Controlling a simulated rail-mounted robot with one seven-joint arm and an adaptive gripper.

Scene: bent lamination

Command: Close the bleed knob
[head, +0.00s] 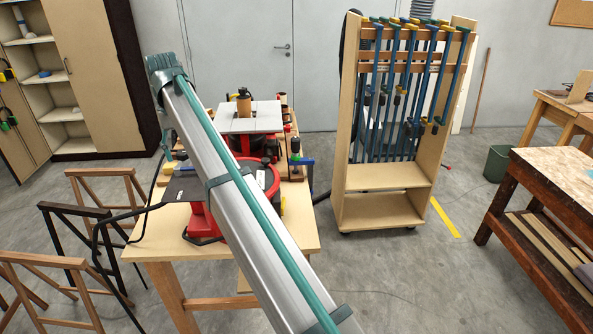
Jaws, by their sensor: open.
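I cannot pick out the bleed knob in the head view; if it is in this area, it is too small to tell or hidden. A wooden workbench (160,246) stands left of the middle with red-based machines on it. A long silver part of mine crosses in front of the bench and hides much of it. My gripper does not show in this view.
A wooden rack (384,205) of blue clamps stands right of the bench. Wooden trestles (60,285) stand at the left. A dark-framed bench (545,200) and a green bin (497,163) are at the right. The floor between the rack and that bench is mostly clear.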

